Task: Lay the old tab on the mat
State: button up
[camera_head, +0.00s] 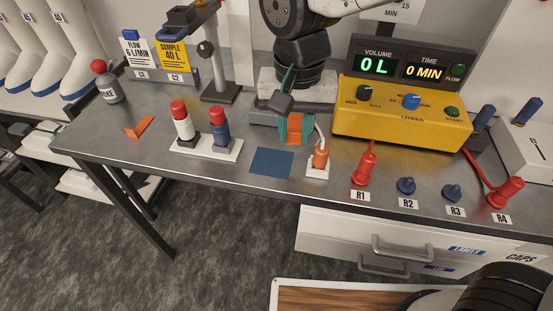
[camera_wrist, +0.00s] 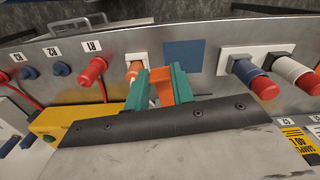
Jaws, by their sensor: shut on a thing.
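My gripper (camera_head: 294,138) is shut on an orange tab (camera_head: 294,125), with a teal finger on each side of it. In the wrist view, the tab (camera_wrist: 162,88) sits between the two teal fingers (camera_wrist: 161,75). The mat appears as a flat dark blue square (camera_head: 271,162) near the front edge of the bench, and it is bare. It also shows in the wrist view (camera_wrist: 183,54). In the head view, the gripper is behind the mat and slightly right of it. The tab appears apart from the mat.
An orange-topped piece on a white base (camera_head: 319,160) stands just right of the mat. Another orange piece (camera_head: 139,127) lies farther left. A yellow meter box (camera_head: 400,125) stands behind right.

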jog(key=shift+m, duration=0.8)
jog(key=a+f, duration=0.1)
jog(key=f, duration=0.1)
jog(key=a+f, duration=0.4)
jog(key=shift+w+f, duration=0.1)
jog(key=shift+w, duration=0.25)
jog(key=shift+f, duration=2.3)
jog(key=shift+f, duration=0.1)
jog(key=o, duration=0.9)
jog(key=shift+o, duration=0.2)
notch_tip(320, 180, up, 12)
